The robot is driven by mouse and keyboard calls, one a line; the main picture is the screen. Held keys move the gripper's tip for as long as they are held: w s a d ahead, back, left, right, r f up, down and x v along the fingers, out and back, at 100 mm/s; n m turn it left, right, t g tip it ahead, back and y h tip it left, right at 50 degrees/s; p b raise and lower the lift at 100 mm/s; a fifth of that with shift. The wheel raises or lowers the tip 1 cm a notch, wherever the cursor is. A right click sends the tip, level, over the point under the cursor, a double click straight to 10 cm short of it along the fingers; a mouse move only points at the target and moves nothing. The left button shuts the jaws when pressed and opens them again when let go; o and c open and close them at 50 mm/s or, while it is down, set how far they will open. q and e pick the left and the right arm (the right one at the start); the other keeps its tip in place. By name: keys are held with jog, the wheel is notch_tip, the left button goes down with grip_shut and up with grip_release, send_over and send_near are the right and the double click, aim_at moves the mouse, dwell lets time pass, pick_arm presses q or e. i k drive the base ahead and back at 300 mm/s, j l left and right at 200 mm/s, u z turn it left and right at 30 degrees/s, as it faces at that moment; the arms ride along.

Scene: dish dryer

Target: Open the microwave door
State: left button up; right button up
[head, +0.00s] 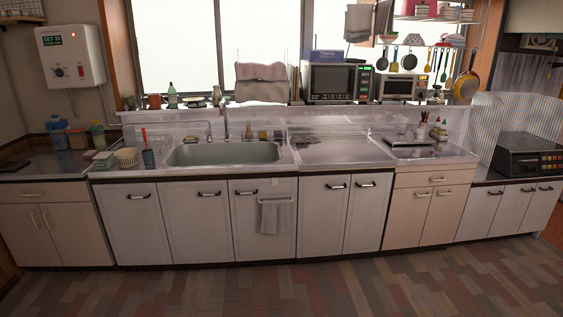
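The microwave (332,82) stands on the raised ledge in front of the window, right of centre in the head view. It has a dark door window and a control panel with small lit marks on its right side. Its door looks shut. Neither of my grippers shows in this view, so nothing of mine is seen near the microwave.
A smaller oven-like appliance (397,87) stands right of the microwave. Below are a steel sink (223,153), a bare counter (340,149) and closed cabinets (345,215). Utensils and pans hang at the upper right. The floor (300,290) in front is clear.

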aim_at(327, 82)
jog(key=i+z, duration=0.25)
jog(key=i, duration=0.4)
jog(key=i+z, duration=0.2)
jog(key=i, duration=0.5)
jog(key=i+j+z, duration=0.25)
jog(key=i, duration=0.4)
jog(key=i+l+u, duration=0.1)
jog(key=i, duration=0.3)
jog(key=i+l+u, duration=0.1)
jog(key=i, duration=0.25)
jog(key=i+l+u, duration=0.1)
jog(key=i, duration=0.3)
